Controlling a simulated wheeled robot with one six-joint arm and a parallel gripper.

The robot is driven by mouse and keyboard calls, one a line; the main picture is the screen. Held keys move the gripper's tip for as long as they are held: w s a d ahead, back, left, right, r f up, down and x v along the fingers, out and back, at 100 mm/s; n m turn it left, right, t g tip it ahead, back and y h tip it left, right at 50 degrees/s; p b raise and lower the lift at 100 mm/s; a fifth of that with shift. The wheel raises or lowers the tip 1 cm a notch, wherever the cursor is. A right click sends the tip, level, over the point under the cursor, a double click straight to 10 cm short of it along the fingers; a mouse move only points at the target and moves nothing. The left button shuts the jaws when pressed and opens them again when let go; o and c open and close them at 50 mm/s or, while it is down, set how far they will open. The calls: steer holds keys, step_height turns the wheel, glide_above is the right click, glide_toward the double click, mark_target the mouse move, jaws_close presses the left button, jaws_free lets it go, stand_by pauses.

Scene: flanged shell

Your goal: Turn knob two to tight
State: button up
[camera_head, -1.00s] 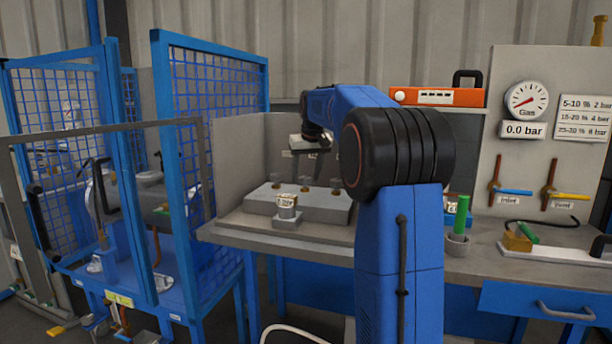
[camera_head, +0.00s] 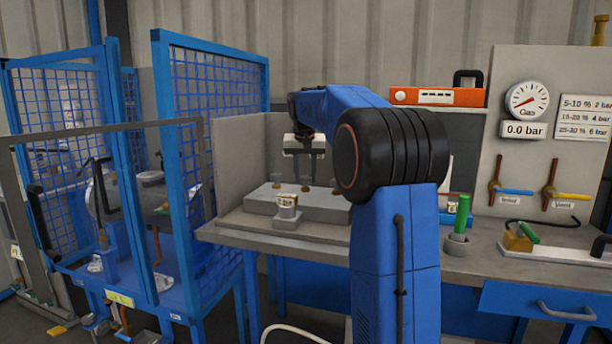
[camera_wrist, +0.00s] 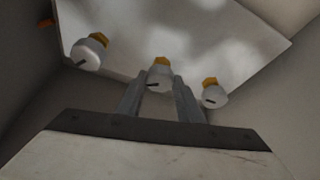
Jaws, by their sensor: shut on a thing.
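Three knobs with brass-coloured parts stand in a row on a grey block (camera_head: 325,212) on the bench. In the wrist view they are pale round knobs with dark pointer marks: the left knob (camera_wrist: 88,52), the middle knob (camera_wrist: 159,76) and the right knob (camera_wrist: 213,96). My gripper (camera_wrist: 160,88) is shut on the middle knob, one finger on each side of it. In the head view my gripper (camera_head: 304,178) points down at the middle of the row, and its fingers partly hide that knob. No knob number or scale is legible.
A small labelled cup-like part (camera_head: 287,206) stands in front of the block. A blue mesh guard (camera_head: 215,110) rises at left. To the right are a green cylinder in a grey holder (camera_head: 457,243), an orange box (camera_head: 437,96) and a gauge panel (camera_head: 527,99) reading 0.0 bar.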

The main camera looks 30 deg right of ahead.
steer(key=m+g, duration=0.1)
steer(key=m, duration=0.2)
steer(key=m+h, duration=0.1)
steer(key=m, duration=0.1)
steer(key=shift+w+a+m+g, duration=0.2)
steer(key=shift+m+g, duration=0.2)
stand_by(0.4)
steer(key=o, duration=1.1)
steer(key=shift+c, duration=0.2)
steer(key=shift+r+h, duration=0.1)
steer(key=shift+h, duration=0.2)
steer(key=v, duration=1.7)
steer(key=shift+r, duration=0.1)
